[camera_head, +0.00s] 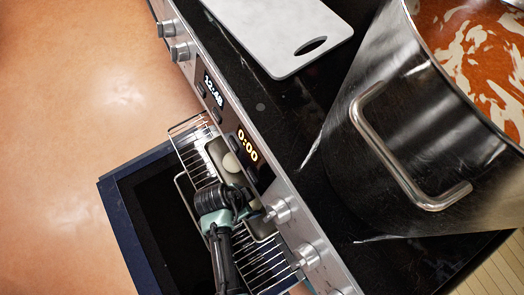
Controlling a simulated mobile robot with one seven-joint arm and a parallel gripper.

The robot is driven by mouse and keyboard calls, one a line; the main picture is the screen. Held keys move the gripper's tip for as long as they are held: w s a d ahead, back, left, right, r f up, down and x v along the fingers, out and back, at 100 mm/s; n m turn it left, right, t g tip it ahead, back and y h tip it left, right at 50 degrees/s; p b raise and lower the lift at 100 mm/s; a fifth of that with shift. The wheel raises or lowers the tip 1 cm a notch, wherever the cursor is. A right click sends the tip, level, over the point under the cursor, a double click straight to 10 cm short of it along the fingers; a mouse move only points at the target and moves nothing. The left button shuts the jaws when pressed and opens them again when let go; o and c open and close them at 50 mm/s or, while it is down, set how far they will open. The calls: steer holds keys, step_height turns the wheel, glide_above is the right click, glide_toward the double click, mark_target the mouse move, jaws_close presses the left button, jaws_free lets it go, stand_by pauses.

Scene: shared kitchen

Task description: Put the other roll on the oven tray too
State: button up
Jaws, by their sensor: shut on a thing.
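The oven tray (216,150) is a small grey-beige pan on the pulled-out wire rack, in front of the oven panel. A pale, rounded roll (231,162) lies in its upper part. My gripper (238,196), black with a green wrist part, reaches in from below over the middle of the tray. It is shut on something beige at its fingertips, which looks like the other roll. My gripper mostly hides it, and I cannot tell whether it touches the tray.
The oven door (150,225) hangs open below the wire rack (186,128). Knobs (277,211) stick out from the panel close to my gripper. A large steel pot (345,150) of orange soup and a pale cutting board (275,30) occupy the black cooktop. The floor at left is clear.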

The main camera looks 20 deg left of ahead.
mark_target(257, 197)
steer(key=shift+w+d+f+b, duration=0.3)
steer(key=shift+w+d+f, duration=0.5)
steer(key=shift+w, duration=0.15)
steer(key=shift+w+d+f+b, duration=0.25)
steer(key=shift+w+d+f, duration=0.45)
steer(key=shift+w, duration=0.25)
steer(key=shift+f, duration=0.2)
steer(key=o, duration=1.2)
steer(key=p+v, duration=0.2)
steer(key=v, duration=0.5)
steer(key=shift+r, duration=0.15)
steer(key=shift+s+a+r, duration=0.1)
steer(key=shift+r, duration=0.15)
